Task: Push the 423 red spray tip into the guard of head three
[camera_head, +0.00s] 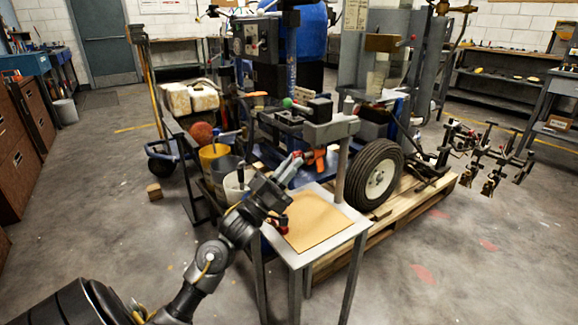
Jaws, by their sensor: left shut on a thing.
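My left gripper (287,170) reaches up from the lower left over the small table's left edge. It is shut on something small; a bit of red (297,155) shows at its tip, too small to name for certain. Another small red and dark piece (282,221) is by the left edge of the tan mat, partly behind my arm; I cannot tell whether it is a spray tip. Several spray heads (495,160) hang on a bar at the right, well away from the gripper. Their guards and numbers are too small to read. My right gripper is out of view.
The small metal table (350,234) has a tan mat (308,222), mostly bare. Behind it stand the striper with its black tyre (374,175), on a wooden pallet (425,194), and buckets (214,160). The floor at the lower right is clear.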

